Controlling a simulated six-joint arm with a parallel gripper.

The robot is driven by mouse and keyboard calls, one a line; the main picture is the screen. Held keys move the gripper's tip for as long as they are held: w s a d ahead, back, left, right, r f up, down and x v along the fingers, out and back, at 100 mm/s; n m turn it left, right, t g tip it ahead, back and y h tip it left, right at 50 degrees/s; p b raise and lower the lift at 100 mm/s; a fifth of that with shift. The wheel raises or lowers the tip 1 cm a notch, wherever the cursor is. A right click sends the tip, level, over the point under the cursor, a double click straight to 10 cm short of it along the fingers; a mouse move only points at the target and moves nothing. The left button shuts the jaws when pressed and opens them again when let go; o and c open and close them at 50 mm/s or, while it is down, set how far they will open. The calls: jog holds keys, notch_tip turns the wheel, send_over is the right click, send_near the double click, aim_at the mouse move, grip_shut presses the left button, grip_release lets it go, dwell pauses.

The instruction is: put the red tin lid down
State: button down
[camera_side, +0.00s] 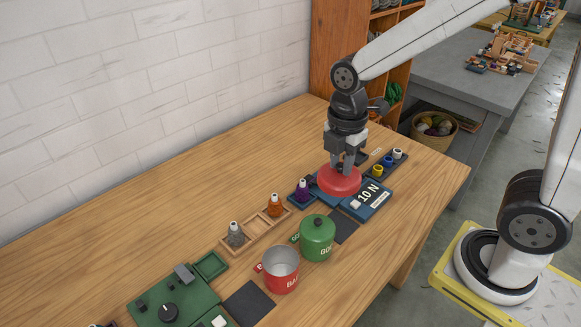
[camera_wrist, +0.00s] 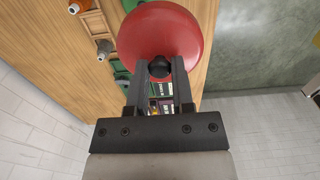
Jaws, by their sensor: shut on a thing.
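The red tin lid (camera_side: 339,181) is a round red dome with a dark knob. My gripper (camera_side: 349,166) is shut on the knob, and the lid hangs beneath the fingers, over or close to a blue device marked 10 N (camera_side: 366,199). I cannot tell whether the lid touches it. In the wrist view the lid (camera_wrist: 165,32) fills the top middle, with its black knob between the fingertips (camera_wrist: 160,68). An open red and grey tin (camera_side: 281,270) stands on the table without a lid. A green tin (camera_side: 317,240) with its lid on stands just beyond it.
Dark square pads (camera_side: 249,303) lie on the wooden table (camera_side: 180,225). A wooden tray (camera_side: 255,231) holds small bottles. A green device (camera_side: 172,303) is at the front left. A holder with spools (camera_side: 383,164) stands behind the lid. The table's left back is clear.

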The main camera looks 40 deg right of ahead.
send_over(338, 225)
notch_tip(338, 225, down, 18)
jog(key=shift+f, duration=0.15)
dwell(0.4)
jog(key=shift+a+f, duration=0.1)
jog(key=shift+f, duration=0.05)
jog(key=shift+f, duration=2.05)
jog(key=shift+f, duration=1.8)
jog(key=shift+f, duration=0.1)
